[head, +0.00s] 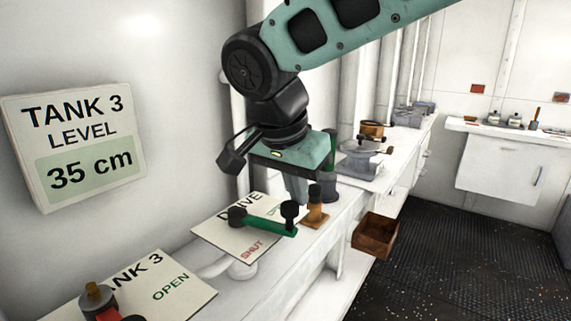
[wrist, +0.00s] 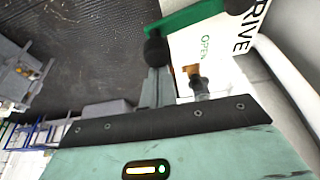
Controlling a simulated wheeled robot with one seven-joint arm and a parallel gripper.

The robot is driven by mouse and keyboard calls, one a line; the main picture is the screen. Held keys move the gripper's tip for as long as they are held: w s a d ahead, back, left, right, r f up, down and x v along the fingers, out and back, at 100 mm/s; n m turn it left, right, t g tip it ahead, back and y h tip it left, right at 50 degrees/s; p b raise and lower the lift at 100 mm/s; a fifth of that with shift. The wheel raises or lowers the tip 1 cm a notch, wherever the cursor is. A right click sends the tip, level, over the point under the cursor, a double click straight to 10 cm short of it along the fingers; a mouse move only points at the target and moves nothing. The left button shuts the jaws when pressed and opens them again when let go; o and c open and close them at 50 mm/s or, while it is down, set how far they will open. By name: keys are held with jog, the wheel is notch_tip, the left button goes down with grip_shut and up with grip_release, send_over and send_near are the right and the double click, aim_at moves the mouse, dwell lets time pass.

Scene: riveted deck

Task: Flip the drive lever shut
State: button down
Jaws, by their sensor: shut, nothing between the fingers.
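The drive lever (head: 268,224) is a green bar with a dark pivot at its left end and an upright black knob at its right end. It lies across the white DRIVE plate (head: 226,235), pointing right, with OPEN printed behind it and SHUT in front of it. The lever (wrist: 190,19) and its knob also show at the top of the wrist view. My gripper (head: 297,197) is shut and empty, pointing down just behind the knob. In the wrist view its fingertips (wrist: 158,74) are close to the knob; I cannot tell whether they touch.
A small orange-brown fitting with a dark top (head: 315,208) stands close to the right of the lever knob. A TANK 3 plate (head: 165,285) with a red lever lies nearer. A wooden box (head: 375,236) sits beyond the ledge's right edge. The floor at right is clear.

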jog(key=shift+s+a+f+m, duration=0.1)
jog(key=shift+s+a+m, duration=0.1)
jog(key=shift+s+m, duration=0.15)
jog(key=shift+s+a+b, duration=0.15)
jog(key=shift+s+b, duration=0.15)
jog(key=shift+s, duration=0.25)
jog(key=shift+s+a, duration=0.1)
